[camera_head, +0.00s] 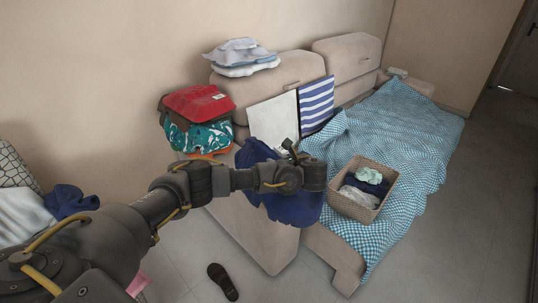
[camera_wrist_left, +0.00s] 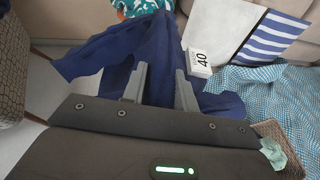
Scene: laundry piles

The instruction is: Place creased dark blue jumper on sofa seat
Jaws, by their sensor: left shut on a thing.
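My left gripper (camera_head: 290,150) is shut on the dark blue jumper (camera_head: 298,208), which hangs in loose folds below and beside it, over the near arm of the sofa (camera_head: 252,238). In the left wrist view the jumper (camera_wrist_left: 110,45) spreads beyond and around the fingers of the left gripper (camera_wrist_left: 160,90); the pinched cloth is hard to make out. The sofa seat lies to the right of the gripper, covered by a blue-and-white checked cloth (camera_head: 420,135). My right gripper is in neither view.
A wicker basket (camera_head: 352,208) with folded cloths stands on the near part of the seat. A cream cloth and a striped cloth (camera_head: 317,103) lean on the backrest. Folded clothes (camera_head: 240,55) lie on top. A red and teal pile (camera_head: 198,105) is at left. The far seat is clear.

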